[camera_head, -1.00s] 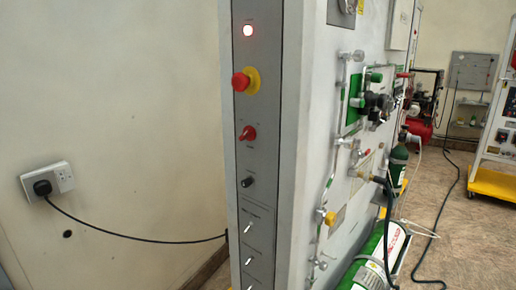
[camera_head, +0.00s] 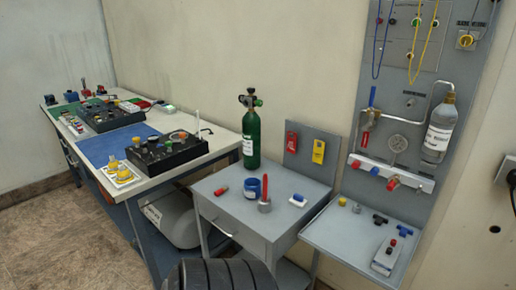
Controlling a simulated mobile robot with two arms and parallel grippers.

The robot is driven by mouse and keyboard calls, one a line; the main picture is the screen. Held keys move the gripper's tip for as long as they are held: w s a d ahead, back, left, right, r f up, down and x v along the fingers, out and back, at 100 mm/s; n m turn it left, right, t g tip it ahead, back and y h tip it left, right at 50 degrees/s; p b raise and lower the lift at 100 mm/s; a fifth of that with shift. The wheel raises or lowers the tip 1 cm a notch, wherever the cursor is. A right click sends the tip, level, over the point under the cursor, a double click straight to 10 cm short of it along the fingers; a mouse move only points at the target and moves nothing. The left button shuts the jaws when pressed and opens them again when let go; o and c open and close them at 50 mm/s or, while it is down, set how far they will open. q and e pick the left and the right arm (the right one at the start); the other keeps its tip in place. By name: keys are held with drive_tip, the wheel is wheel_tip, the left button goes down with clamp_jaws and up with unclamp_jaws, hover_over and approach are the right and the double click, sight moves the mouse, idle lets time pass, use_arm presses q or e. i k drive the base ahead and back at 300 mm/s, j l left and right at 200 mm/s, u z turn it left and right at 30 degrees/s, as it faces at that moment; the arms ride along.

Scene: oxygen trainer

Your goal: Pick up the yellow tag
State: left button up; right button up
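The yellow tag (camera_head: 319,151) hangs upright on a small grey back panel (camera_head: 303,170) behind the grey cabinet. It is just right of a red tag (camera_head: 292,139) on the same panel, with a small gap between them. Nothing covers the yellow tag. Neither of my grippers is in view.
A green cylinder (camera_head: 251,135) stands on the grey cabinet (camera_head: 230,212), left of the tags. A blue cup (camera_head: 252,188), a red-tipped item (camera_head: 265,193) and small parts lie in front. A grey shelf (camera_head: 345,235) is at right, a long workbench (camera_head: 165,118) at left.

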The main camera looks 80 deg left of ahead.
sight(318, 155)
drive_tip(key=u, duration=1.95)
drive_tip(key=i+j, duration=0.15)
drive_tip(key=j+u, duration=0.05)
drive_tip(key=j, duration=0.05)
